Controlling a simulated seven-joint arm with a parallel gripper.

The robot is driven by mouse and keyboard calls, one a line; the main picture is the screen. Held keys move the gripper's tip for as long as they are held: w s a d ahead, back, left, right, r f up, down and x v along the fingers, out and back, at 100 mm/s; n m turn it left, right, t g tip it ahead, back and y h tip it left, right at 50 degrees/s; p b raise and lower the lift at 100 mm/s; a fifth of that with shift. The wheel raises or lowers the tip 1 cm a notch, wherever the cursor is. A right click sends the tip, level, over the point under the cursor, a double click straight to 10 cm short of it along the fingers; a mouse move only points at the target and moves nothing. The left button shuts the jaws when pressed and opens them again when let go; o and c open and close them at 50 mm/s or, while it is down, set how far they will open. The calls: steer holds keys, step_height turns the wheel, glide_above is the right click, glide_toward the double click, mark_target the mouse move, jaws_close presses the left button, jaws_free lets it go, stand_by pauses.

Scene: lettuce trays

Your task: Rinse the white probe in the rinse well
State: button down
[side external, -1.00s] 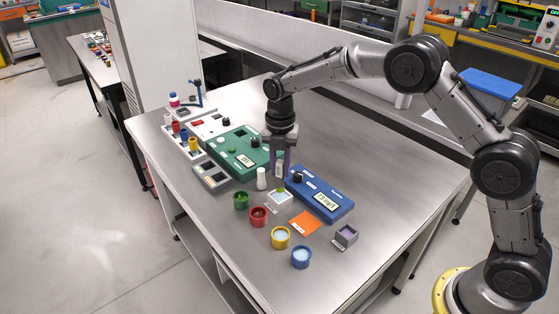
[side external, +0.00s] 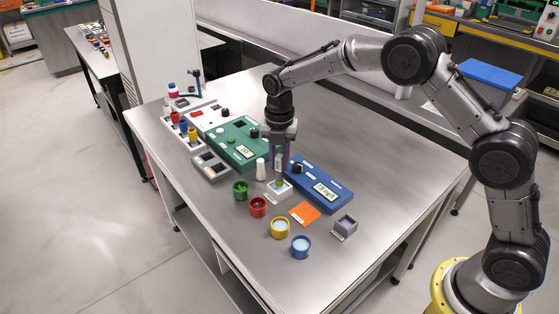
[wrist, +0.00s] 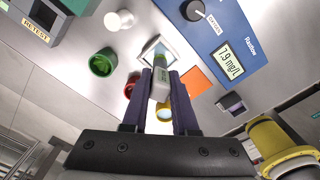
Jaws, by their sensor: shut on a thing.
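My gripper (wrist: 160,84) has its purple fingers shut on a slim pale piece with a green band, which looks like the white probe (wrist: 160,86). It points down over a small white square well (wrist: 149,58), which stands in front of the blue meter. The probe's green lower end is at the well's opening; I cannot tell how deep it sits. In the side view the white well (side external: 285,192) is directly below my gripper (side external: 279,160), and the fingers partly hide the probe.
A blue meter (side external: 320,184) stands close right of the fingers, a green meter (side external: 233,143) to the left. A white bottle-like piece (side external: 261,169) is close by. Green (side external: 240,190), red (side external: 258,207), yellow (side external: 280,228) and blue (side external: 301,246) cups stand in front, with an orange card (side external: 304,213).

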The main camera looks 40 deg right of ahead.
steer(key=shift+f, duration=1.3)
steer(key=shift+r, duration=0.1)
stand_by(2.6)
steer(key=shift+r, duration=3.15)
steer(key=shift+w, duration=0.1)
